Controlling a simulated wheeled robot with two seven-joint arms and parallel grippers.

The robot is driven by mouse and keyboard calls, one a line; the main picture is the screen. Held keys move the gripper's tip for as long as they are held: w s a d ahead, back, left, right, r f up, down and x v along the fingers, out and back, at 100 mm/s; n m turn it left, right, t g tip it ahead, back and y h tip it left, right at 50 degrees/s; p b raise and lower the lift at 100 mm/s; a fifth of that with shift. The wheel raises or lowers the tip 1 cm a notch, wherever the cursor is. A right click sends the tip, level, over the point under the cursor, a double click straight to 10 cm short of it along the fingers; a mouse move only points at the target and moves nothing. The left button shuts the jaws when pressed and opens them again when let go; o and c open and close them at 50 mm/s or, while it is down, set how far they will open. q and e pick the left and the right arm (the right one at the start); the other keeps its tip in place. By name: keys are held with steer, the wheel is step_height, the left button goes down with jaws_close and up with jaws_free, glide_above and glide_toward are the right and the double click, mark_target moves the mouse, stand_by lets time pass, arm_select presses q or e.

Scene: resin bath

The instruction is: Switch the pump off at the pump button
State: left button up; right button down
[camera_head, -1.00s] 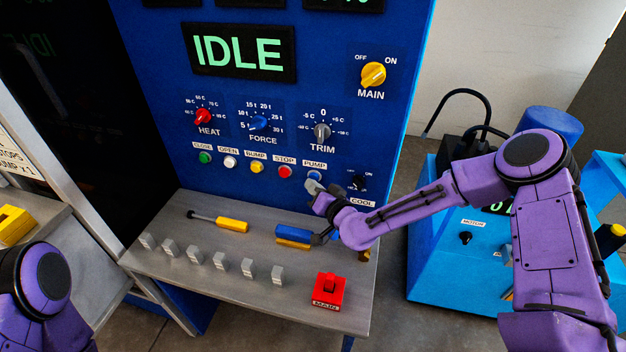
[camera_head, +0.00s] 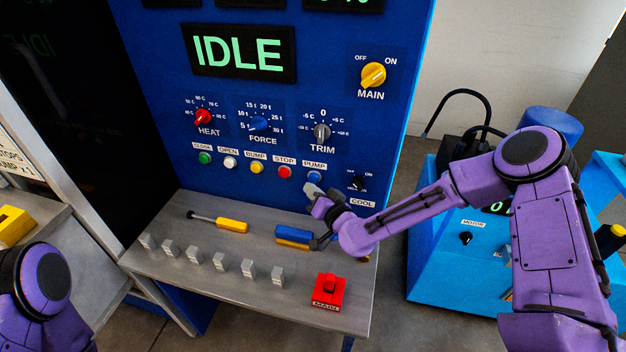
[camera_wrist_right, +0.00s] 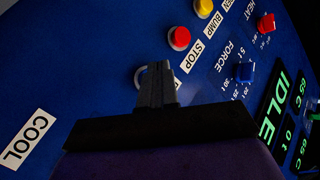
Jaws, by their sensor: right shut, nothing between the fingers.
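The blue pump button (camera_head: 314,176) sits under the PUMP label (camera_head: 314,164) on the blue panel, at the right end of the button row. My right gripper (camera_head: 311,188) is shut and empty, its tip just below and in front of the button. In the right wrist view the shut fingers (camera_wrist_right: 157,82) cover most of the pump button (camera_wrist_right: 140,76) and its label; a rim shows at their left. Whether they touch it I cannot tell. The display (camera_head: 239,53) reads IDLE. Only part of my left arm shows; its gripper is out of view.
The red stop button (camera_head: 284,172) is just left of the pump button. The black COOL knob (camera_head: 357,183) is to its right. Below, a metal shelf (camera_head: 190,280) bears tools, grey blocks and a red MAIN switch (camera_head: 329,290).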

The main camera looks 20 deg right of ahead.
steer(key=shift+a, duration=0.1)
steer(key=shift+s+a, duration=0.45)
steer(key=shift+s, duration=0.25)
steer(key=shift+s+a, duration=0.45)
steer(key=shift+s, duration=0.25)
steer(key=shift+s+a, duration=0.45)
steer(key=shift+s, duration=0.25)
